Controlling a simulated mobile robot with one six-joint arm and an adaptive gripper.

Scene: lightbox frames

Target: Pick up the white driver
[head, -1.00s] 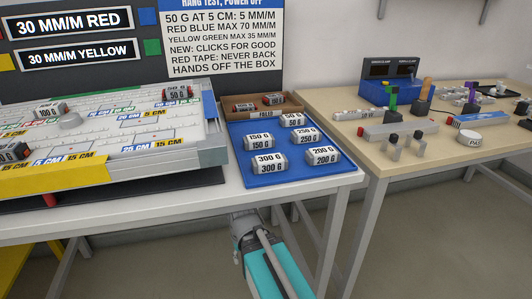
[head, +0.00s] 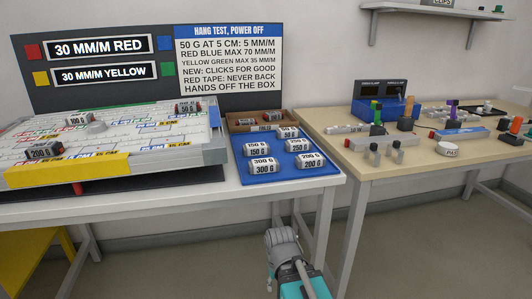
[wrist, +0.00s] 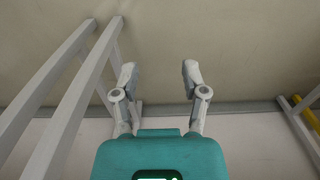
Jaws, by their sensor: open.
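A slim whitish thing with printed marks, likely the white driver (head: 345,128), lies on the wooden-topped table (head: 365,162) on the right, near its left end. It is too small to make out in detail. My gripper (wrist: 158,72) is open and empty in the wrist view, its two fingers apart over bare floor and wall. The driver is not in the wrist view.
A blue display box (head: 378,108) stands behind the whitish thing, and grey fixtures with dark knobs (head: 398,152) stand in front. A blue tray (head: 245,172) of labelled weights sits on the white table. Table legs (wrist: 65,75) are left in the wrist view.

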